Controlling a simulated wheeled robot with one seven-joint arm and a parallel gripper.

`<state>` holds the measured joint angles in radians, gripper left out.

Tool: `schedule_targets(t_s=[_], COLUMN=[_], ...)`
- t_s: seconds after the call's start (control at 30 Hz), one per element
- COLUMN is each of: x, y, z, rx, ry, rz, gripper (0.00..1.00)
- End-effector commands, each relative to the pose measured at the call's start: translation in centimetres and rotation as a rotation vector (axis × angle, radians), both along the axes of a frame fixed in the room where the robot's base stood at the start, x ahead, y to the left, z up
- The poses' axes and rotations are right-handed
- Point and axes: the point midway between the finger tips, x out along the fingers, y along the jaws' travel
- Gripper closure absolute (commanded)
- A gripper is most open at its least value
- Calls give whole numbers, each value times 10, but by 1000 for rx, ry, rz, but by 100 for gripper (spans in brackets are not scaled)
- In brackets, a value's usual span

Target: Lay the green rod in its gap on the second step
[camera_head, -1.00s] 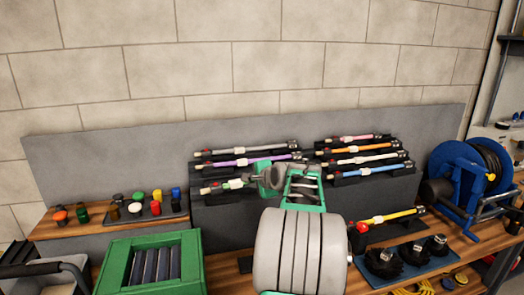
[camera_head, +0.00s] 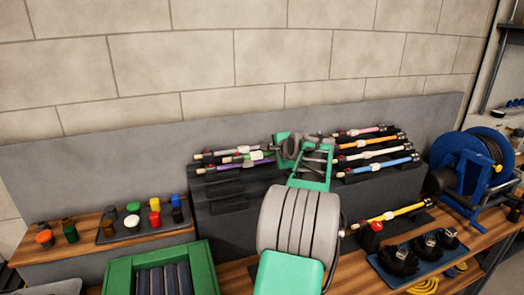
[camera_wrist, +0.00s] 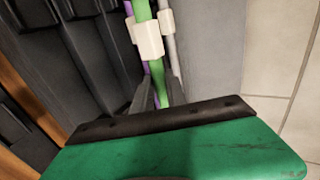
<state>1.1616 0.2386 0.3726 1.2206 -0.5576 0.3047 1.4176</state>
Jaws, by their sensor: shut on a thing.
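The green rod (camera_wrist: 157,78) with a white collar is between the fingers of my gripper (camera_wrist: 157,100) in the wrist view. In the head view, the green rod (camera_head: 238,157) shows in part at the left of my gripper (camera_head: 288,150), among the top rods of the left stepped rack (camera_head: 245,220); the rest is hidden behind my gripper. A grey rod (camera_head: 223,151) lies on the rack's top step and a purple rod (camera_head: 228,165) is just below it. Two lower steps on the left show bare dark holders (camera_head: 230,188). I cannot tell whether the green rod touches the rack.
Pink, orange, white and blue rods (camera_head: 377,168) lie on steps at the right. A yellow rod (camera_head: 400,213) is lower right. A blue reel (camera_head: 468,165), a green crate (camera_head: 203,262) and a tray of coloured caps (camera_head: 140,228) stand around.

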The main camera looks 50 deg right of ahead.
Motion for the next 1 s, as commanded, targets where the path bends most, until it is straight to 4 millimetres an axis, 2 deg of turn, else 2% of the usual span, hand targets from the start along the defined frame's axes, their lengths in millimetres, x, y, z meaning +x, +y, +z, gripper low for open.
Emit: schedule_targets(t_s=[0.2, 0.5, 1.0], x=[9, 8, 7], y=[8, 7, 6], z=[-22, -56, -58], rx=[0, -3, -1], ry=[0, -1, 0], rz=[15, 15, 12], gripper=[100, 100, 100])
